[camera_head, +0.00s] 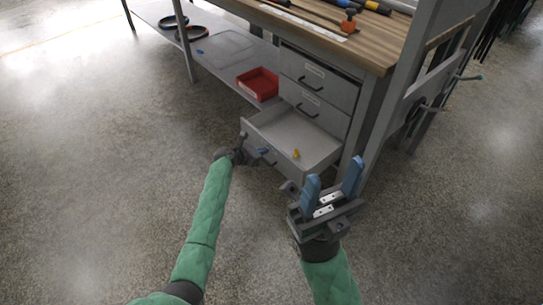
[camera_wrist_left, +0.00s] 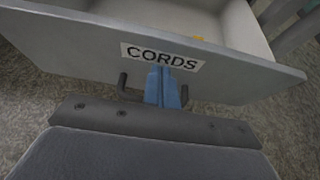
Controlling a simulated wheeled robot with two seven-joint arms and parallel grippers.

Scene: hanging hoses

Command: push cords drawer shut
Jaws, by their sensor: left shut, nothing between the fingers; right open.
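The cords drawer (camera_head: 316,148) is the lowest drawer under the workbench and stands pulled out. A small yellow item (camera_head: 296,153) lies in it. In the left wrist view its grey front (camera_wrist_left: 235,82) fills the upper part, with a "CORDS" label (camera_wrist_left: 162,57) and a dark handle (camera_wrist_left: 124,84). My left gripper (camera_head: 262,152) is shut and empty; its blue fingers (camera_wrist_left: 163,88) are at the drawer front just below the label, between the handle's ends. I cannot tell whether they touch. My right gripper (camera_head: 334,180) is open and empty, in front of and right of the drawer.
Two closed drawers (camera_head: 318,82) sit above. A red bin (camera_head: 258,84) stands on the lower shelf (camera_head: 205,62) to the left. Tools lie on the wooden bench top (camera_head: 375,45). A grey frame post (camera_head: 392,110) stands at right. The floor in front is clear.

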